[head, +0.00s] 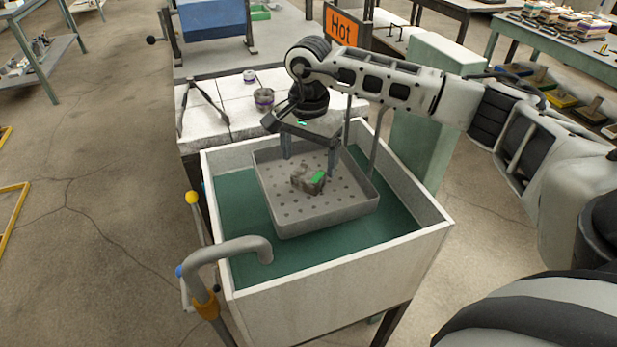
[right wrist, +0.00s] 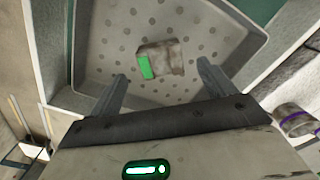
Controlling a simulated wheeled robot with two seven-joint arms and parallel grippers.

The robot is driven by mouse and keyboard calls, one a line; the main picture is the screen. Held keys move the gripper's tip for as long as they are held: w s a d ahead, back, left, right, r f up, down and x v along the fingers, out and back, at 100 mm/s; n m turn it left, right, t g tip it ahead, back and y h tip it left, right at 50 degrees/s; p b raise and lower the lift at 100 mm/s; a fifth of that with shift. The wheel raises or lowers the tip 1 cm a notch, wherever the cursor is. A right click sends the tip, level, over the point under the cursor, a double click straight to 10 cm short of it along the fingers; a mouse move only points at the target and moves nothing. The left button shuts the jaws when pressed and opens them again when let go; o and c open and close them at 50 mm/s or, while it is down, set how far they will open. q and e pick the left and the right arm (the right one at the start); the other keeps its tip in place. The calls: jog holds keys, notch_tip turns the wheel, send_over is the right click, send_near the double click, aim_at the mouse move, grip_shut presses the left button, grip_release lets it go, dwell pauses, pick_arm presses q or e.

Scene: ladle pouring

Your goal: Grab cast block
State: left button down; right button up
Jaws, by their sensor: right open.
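The cast block (head: 307,179) is a small rough grey-brown block with a green patch. It lies in the grey perforated tray (head: 335,222), which sits in the sink-like basin. My right gripper (head: 309,160) is above the tray, behind the block in the head view, open and empty. In the right wrist view the block (right wrist: 162,59) lies beyond the two fingertips (right wrist: 163,80), roughly between their lines and apart from them. My left gripper does not show.
The pale basin (head: 340,271) has a green inside and raised walls around the tray. A curved grey tap pipe (head: 232,249) stands at its front left. Small cans (head: 263,98) stand on white blocks behind. An orange "Hot" sign (head: 341,26) is at the back.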

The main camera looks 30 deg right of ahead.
aim_at(308, 175)
jog(key=shift+f+p, duration=0.4)
jog(key=shift+f, duration=2)
jog(key=c, duration=1.2)
jog(key=shift+w+r, duration=0.1)
